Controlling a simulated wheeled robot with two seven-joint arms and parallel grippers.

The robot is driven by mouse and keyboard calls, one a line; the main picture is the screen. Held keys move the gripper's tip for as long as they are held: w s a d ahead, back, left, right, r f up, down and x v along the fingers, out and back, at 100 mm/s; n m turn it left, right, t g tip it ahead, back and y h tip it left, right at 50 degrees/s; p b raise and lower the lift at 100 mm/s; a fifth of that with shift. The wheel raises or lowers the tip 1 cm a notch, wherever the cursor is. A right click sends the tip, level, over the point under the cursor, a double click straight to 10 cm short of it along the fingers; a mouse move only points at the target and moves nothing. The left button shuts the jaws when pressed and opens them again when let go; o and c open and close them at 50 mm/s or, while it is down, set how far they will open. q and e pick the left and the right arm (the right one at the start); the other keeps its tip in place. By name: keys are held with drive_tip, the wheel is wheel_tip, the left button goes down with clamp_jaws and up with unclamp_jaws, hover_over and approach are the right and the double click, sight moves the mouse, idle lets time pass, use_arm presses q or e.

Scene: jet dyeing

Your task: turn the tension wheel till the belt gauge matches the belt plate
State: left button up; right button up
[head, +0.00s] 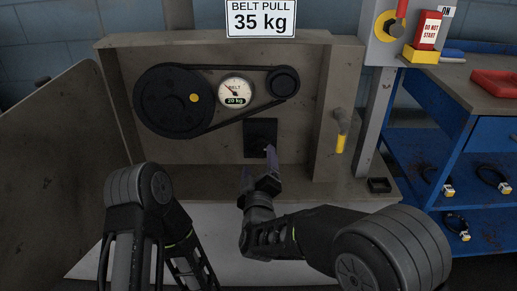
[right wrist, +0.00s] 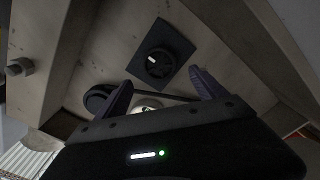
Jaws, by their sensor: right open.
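The belt plate (head: 261,18) at the top reads "BELT PULL 35 kg". The round belt gauge (head: 235,92) sits between the pulleys and reads 20 kg. The tension wheel (head: 260,132) is a dark knob on a black square plate, partly hidden by my right gripper in the head view. In the right wrist view the wheel (right wrist: 160,62) shows a white mark. My right gripper (head: 261,166) is open and empty in front of the wheel; its fingers (right wrist: 162,76) are spread towards it, apparently without contact. My left arm shows at lower left, but its gripper does not.
A belt runs round a large pulley (head: 174,101) and a small pulley (head: 283,82). A yellow-tipped handle (head: 341,132) projects right of the wheel. A red "DO NOT START" tag (head: 428,30) hangs at upper right. A blue bench (head: 465,120) stands at right.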

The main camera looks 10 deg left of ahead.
sight(259, 149)
drive_tip(key=b+x, duration=0.1)
drive_tip(key=x, duration=0.5)
drive_tip(key=shift+w+f+b, duration=0.15)
drive_tip(key=shift+w+b, duration=0.15)
drive_tip(key=shift+w, duration=0.05)
drive_tip(key=shift+w+a, duration=0.15)
drive_tip(key=shift+w, duration=0.3)
drive_tip(key=c, duration=1.4)
